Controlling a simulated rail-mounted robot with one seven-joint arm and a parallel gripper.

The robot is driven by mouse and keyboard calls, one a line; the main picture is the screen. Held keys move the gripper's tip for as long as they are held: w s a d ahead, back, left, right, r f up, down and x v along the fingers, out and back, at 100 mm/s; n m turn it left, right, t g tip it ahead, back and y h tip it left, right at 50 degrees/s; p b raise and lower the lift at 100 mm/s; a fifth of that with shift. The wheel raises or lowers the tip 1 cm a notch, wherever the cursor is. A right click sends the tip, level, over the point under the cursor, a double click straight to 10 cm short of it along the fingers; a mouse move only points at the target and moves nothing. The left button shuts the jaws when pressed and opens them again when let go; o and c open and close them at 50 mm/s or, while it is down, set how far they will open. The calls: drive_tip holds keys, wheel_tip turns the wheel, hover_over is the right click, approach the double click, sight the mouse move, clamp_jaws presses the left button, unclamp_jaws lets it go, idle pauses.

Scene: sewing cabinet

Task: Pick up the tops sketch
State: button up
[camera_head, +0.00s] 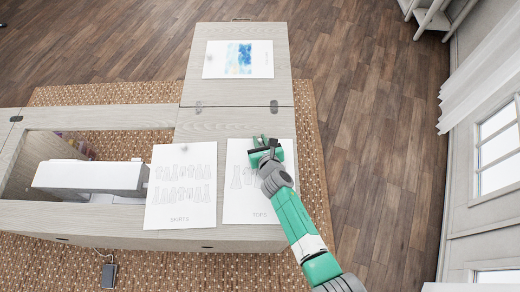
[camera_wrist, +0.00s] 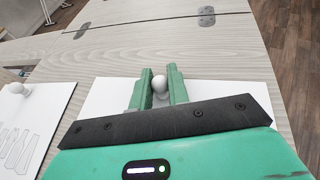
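The tops sketch (camera_head: 240,206) is a white sheet with pale garment drawings and the word TOPS. It lies flat on the cabinet top, right of the skirts sketch. My gripper (camera_head: 265,142) is over its upper part and hides some of it. In the wrist view the sheet (camera_wrist: 100,98) shows on both sides of my gripper (camera_wrist: 162,78). A small white knob (camera_wrist: 160,83) is between the two green fingers, which stand apart on either side of it. I cannot tell whether the fingers touch the knob.
The skirts sketch (camera_head: 181,200) lies close on the left, with its own white knob (camera_wrist: 24,89). A white sewing machine (camera_head: 90,178) sits in the opening farther left. A sheet with a blue painting (camera_head: 220,60) lies on the far leaf. Hinges (camera_wrist: 207,16) cross the seam.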

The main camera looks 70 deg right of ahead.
drive_tip(key=shift+c, duration=1.2)
wheel_tip(320, 180, up, 4)
drive_tip(key=p, duration=0.4)
drive_tip(key=shift+a+r, duration=0.1)
drive_tip(key=shift+a, duration=0.05)
drive_tip(key=s+a, duration=0.3)
drive_tip(key=a, duration=0.1)
drive_tip(key=s+a+p, duration=0.1)
drive_tip(key=s+a, duration=0.2)
drive_tip(key=a, duration=0.1)
drive_tip(key=s+a, duration=0.2)
drive_tip(key=a, duration=0.2)
drive_tip(key=shift+s+a+r, duration=0.15)
drive_tip(key=shift+s+r, duration=0.1)
drive_tip(key=shift+s, duration=0.15)
drive_tip(key=shift+s+a+r, duration=0.1)
drive_tip(key=shift+s+a, duration=0.15)
drive_tip(key=shift+w, duration=0.1)
